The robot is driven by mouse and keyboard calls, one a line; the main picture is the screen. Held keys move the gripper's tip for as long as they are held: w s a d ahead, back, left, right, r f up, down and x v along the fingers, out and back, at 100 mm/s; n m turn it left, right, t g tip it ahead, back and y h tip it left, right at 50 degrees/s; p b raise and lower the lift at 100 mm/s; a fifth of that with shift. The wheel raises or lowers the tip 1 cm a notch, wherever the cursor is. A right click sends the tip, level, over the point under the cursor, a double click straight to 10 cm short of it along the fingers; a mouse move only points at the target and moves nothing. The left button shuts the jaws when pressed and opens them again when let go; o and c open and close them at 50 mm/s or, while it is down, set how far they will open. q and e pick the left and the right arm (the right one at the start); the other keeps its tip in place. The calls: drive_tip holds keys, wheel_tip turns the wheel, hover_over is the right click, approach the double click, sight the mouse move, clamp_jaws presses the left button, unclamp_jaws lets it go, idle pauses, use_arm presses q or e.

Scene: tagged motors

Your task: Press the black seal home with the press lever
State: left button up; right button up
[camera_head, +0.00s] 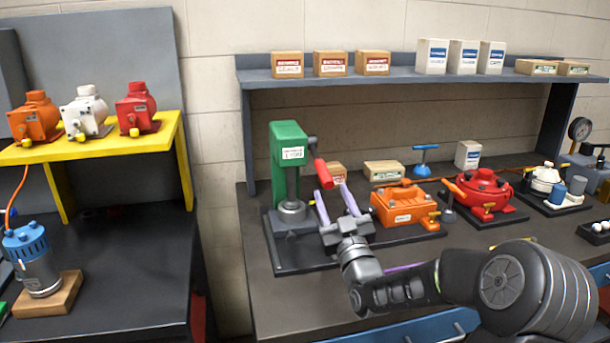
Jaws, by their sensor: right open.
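The green press (288,150) stands at the left end of the right-hand bench. Its lever ends in a red grip (323,174), which slants down to the right of the press head. A round metal piece (291,211) sits on the press base under the ram. I cannot make out the black seal in this view. My right gripper (331,190) is open, its two pale purple fingers pointing up and apart, just below the red grip in the picture. I cannot tell whether it touches the lever. My left gripper is not in view.
An orange motor housing (404,203) stands close to the right of my gripper. A red housing (482,192) and a blue-handled tool (424,160) stand farther right. Small boxes lie behind. A yellow shelf (100,148) with several motors is at left.

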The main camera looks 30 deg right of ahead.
sight(320, 163)
drive_tip(key=shift+s+d, duration=0.1)
drive_tip(key=shift+s, duration=0.05)
drive_tip(key=shift+p+x, duration=1.05)
drive_tip(key=shift+x, duration=2.95)
drive_tip(key=shift+c, duration=0.3)
clamp_jaws()
